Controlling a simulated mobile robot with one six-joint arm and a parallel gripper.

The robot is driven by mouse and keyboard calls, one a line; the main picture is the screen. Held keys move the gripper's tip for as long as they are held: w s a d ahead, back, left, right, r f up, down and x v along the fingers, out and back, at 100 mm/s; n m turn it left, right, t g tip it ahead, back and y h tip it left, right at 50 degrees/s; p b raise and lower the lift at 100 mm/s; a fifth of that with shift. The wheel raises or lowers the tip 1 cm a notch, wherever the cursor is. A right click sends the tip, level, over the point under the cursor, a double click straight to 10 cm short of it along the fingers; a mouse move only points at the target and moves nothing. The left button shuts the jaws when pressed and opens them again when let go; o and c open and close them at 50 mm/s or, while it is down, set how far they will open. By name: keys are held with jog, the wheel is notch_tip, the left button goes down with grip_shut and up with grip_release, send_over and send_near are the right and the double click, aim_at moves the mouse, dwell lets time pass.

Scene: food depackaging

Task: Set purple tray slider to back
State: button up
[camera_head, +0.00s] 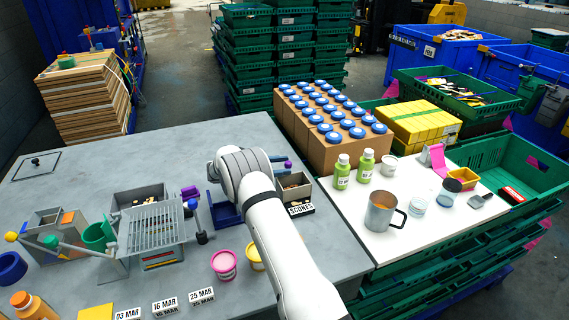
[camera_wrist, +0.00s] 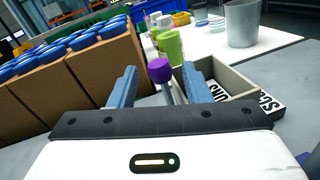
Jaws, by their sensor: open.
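A purple slider knob (camera_wrist: 159,70) on a pale stem stands between the two blue fingers of my gripper (camera_wrist: 160,86) in the wrist view. The fingers are open, one on each side of the knob, with visible gaps. In the head view a purple knob (camera_head: 288,165) shows just right of my wrist. The beige tray (camera_wrist: 238,78) lies to the right of the knob, with a black-and-white label (camera_wrist: 268,103) on its front; the label reads SCONES in the head view. My arm hides most of the gripper and part of the tray's surroundings in the head view.
Cardboard boxes with blue lids (camera_head: 322,140) stand behind the tray. Green bottles (camera_head: 342,172) and a metal mug (camera_head: 380,211) are to the right. A blue bin (camera_head: 226,214) lies left of my arm, beside a metal rack (camera_head: 152,230). The grey table's back left is mostly clear.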

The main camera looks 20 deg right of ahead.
jog(key=shift+x, duration=1.25)
grip_shut()
